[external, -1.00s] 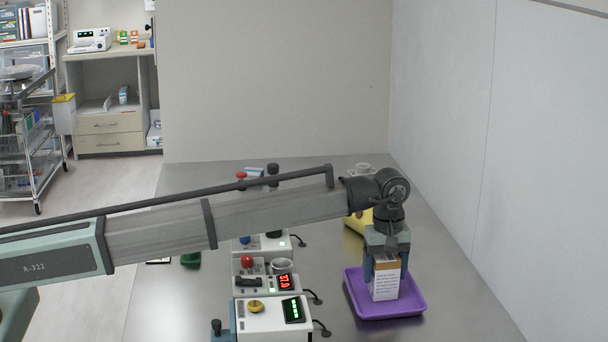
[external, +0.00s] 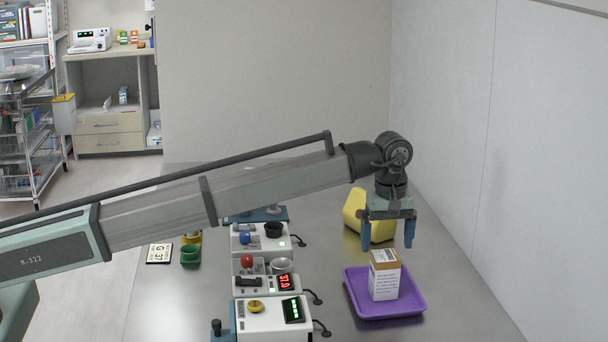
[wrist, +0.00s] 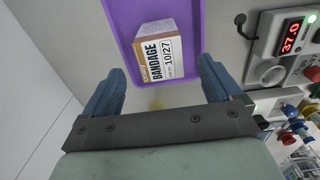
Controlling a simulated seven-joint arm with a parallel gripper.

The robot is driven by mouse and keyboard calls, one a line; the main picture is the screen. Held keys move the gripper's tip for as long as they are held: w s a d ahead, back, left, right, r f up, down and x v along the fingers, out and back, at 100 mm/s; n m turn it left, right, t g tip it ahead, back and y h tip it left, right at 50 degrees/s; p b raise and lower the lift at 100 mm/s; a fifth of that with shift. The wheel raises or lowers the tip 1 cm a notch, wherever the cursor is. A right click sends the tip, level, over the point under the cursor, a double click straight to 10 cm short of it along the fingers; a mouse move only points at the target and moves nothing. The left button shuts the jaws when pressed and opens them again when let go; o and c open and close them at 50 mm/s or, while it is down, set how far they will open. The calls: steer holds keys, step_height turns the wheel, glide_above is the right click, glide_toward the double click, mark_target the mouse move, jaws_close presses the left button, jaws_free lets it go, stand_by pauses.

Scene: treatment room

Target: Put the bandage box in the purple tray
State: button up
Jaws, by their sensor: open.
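The bandage box (external: 384,277), white with a brown top, stands upright in the purple tray (external: 408,309). In the wrist view the box (wrist: 160,58) shows its "BANDAGE 10/27" label, with the purple tray (wrist: 118,14) around it. My gripper (external: 387,244) is above the box, open and empty, its two blue fingers apart. In the wrist view the fingers of my gripper (wrist: 160,88) are spread wide, clear of the box.
Several devices with knobs and displays, one of them a white unit (external: 275,316), stand left of the tray. A yellow object (external: 355,212) lies behind my gripper. A green cup (external: 190,254) and a card (external: 159,253) are at the left. Table right of the tray is bare.

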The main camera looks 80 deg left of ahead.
steer(key=shift+r, duration=2.1)
